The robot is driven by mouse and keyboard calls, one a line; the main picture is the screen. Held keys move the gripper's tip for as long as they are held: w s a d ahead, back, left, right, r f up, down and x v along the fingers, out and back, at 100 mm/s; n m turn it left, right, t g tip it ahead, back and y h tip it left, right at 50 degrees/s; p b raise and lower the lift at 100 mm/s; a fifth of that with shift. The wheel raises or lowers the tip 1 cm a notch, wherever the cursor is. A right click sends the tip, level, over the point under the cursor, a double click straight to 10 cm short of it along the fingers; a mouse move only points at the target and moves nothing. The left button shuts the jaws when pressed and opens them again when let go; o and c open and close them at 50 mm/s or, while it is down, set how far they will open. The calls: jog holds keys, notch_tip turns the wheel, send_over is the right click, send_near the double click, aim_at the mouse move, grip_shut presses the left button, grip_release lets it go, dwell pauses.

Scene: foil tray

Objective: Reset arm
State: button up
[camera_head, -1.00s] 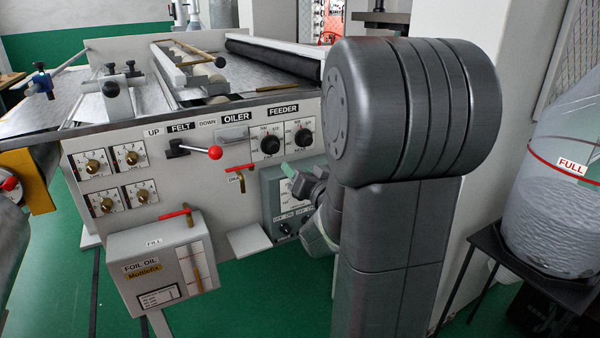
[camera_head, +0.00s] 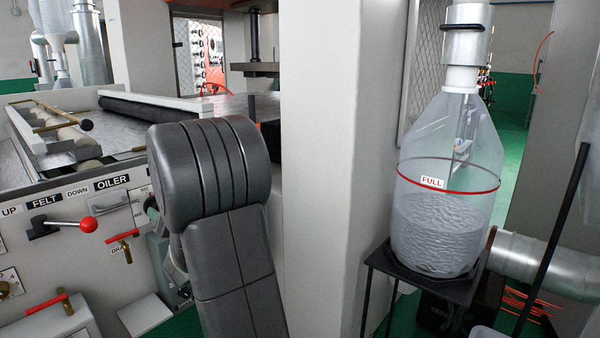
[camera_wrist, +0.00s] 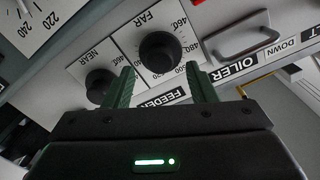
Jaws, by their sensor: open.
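My gripper (camera_wrist: 162,88) shows in the wrist view with its two green fingers apart and nothing between them. The fingers point toward the machine panel, near the black FAR knob (camera_wrist: 160,52) and the black NEAR knob (camera_wrist: 101,85). I cannot tell how far the fingertips are from the panel. In the head view my dark grey arm stands in front of the machine, and the gripper is mostly hidden behind it.
The machine panel carries a red-knobbed FELT lever (camera_head: 87,225), a red DRAIN handle (camera_head: 122,237) and an OILER handle (camera_head: 108,204). A pale column (camera_head: 330,150) stands right of my arm. A clear container marked FULL (camera_head: 445,215) sits on a black stand (camera_head: 425,283).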

jog(key=shift+x, duration=1.25)
jog(key=v, duration=1.4)
jog(key=x, duration=1.4)
jog(key=shift+w+a, duration=0.1)
jog(key=shift+a, duration=0.05)
jog(key=shift+n, duration=0.8)
jog(key=s+d+n, duration=0.5)
jog(key=s+d, duration=0.4)
jog(key=shift+d+n+p, duration=0.3)
jog(key=shift+d+n, duration=0.1)
